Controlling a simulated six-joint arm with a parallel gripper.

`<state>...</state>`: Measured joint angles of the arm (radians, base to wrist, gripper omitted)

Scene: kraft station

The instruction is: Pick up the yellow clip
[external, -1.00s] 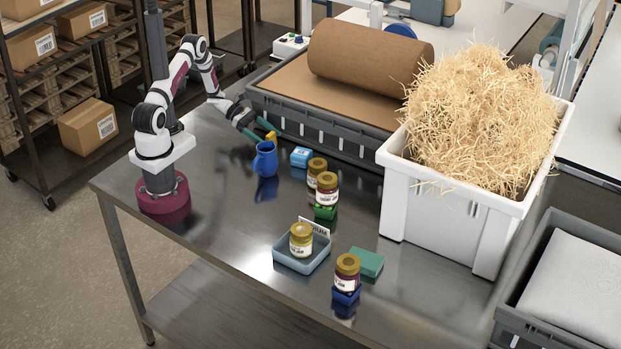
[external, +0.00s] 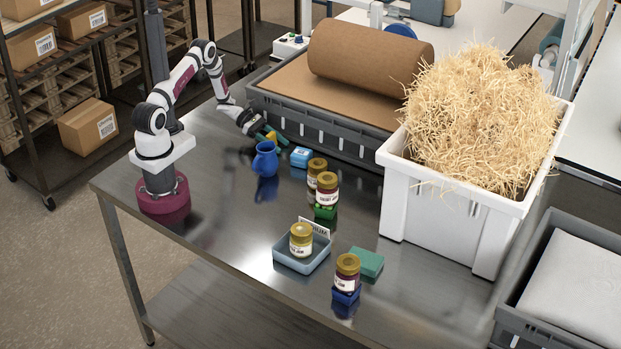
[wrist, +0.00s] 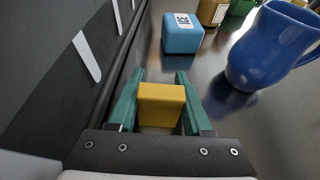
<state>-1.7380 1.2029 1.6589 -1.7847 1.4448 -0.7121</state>
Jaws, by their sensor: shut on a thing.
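The yellow clip (wrist: 161,104) is a small yellow block between the two green fingers of my gripper (wrist: 158,95) in the wrist view. The fingers press on its left and right sides, so my gripper is shut on it. In the external view my gripper (external: 266,137) points down toward the table behind the blue jug, with a little yellow of the clip (external: 271,136) showing between the fingers. I cannot tell whether the clip touches the table.
A blue jug (external: 265,160) stands close in front of my gripper, with a light-blue box (external: 301,157) to its right. The grey tray's wall (external: 320,137) runs close behind. Several jars, including one in a dish (external: 302,262), stand further forward. The table's left front is clear.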

